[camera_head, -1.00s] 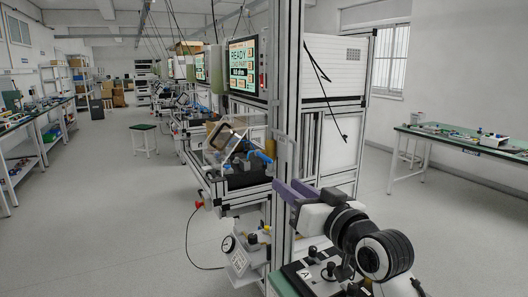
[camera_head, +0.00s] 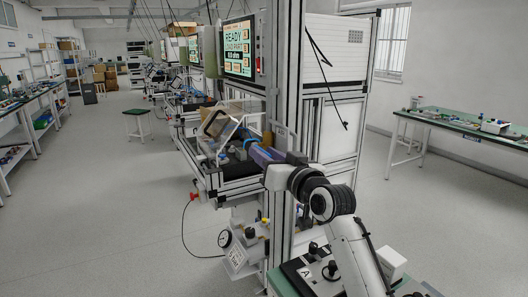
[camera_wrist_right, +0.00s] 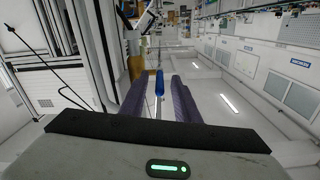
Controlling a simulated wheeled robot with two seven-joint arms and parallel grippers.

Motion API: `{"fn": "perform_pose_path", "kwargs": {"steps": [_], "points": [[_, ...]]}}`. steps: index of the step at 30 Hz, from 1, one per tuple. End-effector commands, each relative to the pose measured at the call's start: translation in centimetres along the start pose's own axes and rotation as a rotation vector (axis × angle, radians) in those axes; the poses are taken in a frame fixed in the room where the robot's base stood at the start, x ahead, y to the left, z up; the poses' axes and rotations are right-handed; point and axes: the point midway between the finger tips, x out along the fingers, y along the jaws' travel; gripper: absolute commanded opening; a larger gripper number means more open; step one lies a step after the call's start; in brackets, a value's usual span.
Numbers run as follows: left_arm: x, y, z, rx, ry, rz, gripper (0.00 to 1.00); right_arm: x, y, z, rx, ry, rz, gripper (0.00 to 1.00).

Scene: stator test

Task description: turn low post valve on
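A blue lever handle (camera_wrist_right: 159,83), which looks like the valve's handle, shows in the right wrist view between the two purple fingers of my right gripper (camera_wrist_right: 158,88). The fingers stand apart, with a gap visible on each side of the handle. In the head view my right gripper (camera_head: 258,153) reaches left past the aluminium post (camera_head: 284,75), towards the station's bench. There the gripper hides most of the handle, and I cannot tell whether it touches the handle. The valve body is not clearly visible. My left gripper is not in view.
A station screen (camera_head: 239,48) reads READY, LOAD PART. A tilted clear guard (camera_head: 222,125) stands left of my gripper. Below are a red knob (camera_head: 194,195) and a round gauge (camera_head: 225,238). The floor (camera_head: 110,220) to the left is open.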

Motion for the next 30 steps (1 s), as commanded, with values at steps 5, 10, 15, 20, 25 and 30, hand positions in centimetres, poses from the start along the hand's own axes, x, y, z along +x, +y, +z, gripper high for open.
{"fn": "perform_pose_path", "kwargs": {"steps": [5, 10, 15, 20, 25, 30], "points": [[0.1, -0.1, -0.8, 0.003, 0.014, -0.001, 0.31, 0.8, 0.0, 0.0, 0.001, 0.0, 0.0, 0.29], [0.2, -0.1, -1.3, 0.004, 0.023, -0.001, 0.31, 0.9, 0.0, 0.0, 0.001, 0.0, 0.0, 0.29], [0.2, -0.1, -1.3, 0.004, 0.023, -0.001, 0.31, 0.9, 0.0, 0.0, 0.001, 0.0, 0.0, 0.19], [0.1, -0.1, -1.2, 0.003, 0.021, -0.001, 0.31, 0.9, 0.0, 0.0, 0.0, 0.0, 0.0, 0.0], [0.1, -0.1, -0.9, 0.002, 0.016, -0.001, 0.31, 0.9, 0.0, 0.0, 0.001, 0.0, 0.0, 0.0], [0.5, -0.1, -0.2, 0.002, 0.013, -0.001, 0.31, 0.9, 0.1, 0.4, 0.0, 0.013, -0.003, 0.0]]}}
